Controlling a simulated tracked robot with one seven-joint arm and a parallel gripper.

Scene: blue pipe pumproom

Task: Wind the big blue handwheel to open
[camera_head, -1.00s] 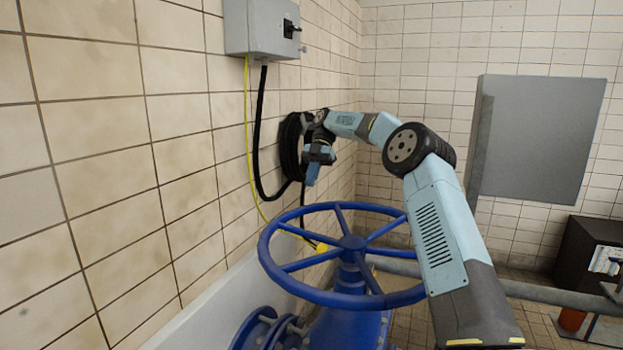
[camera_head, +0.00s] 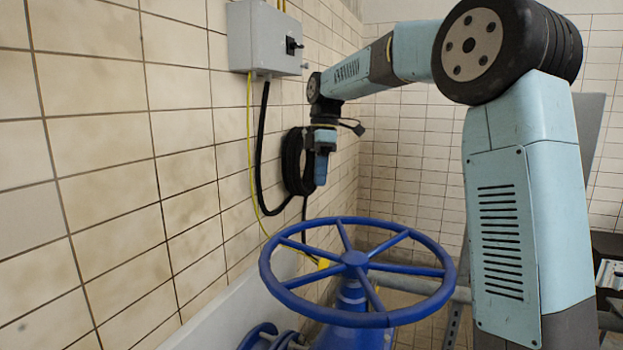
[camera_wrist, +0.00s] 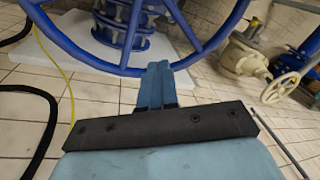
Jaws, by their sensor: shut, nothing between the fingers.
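The big blue handwheel (camera_head: 356,258) lies roughly level on top of a blue valve body, with several spokes running to its hub. My gripper (camera_head: 321,172) points down above the far left part of the rim in the head view, apart from the wheel in that view. In the wrist view my gripper (camera_wrist: 157,72) is shut, its blue fingers together and empty. The handwheel rim (camera_wrist: 85,50) arches across the top of the wrist view, close to the fingertips. I cannot tell from the wrist view whether they touch.
A grey switch box (camera_head: 265,40) hangs on the left tiled wall, with a black hose coil (camera_head: 293,163) and a yellow cable (camera_head: 250,130) below. A cream handwheel (camera_wrist: 281,87) and blue pipework stand at the right in the wrist view. Tiled floor is open between.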

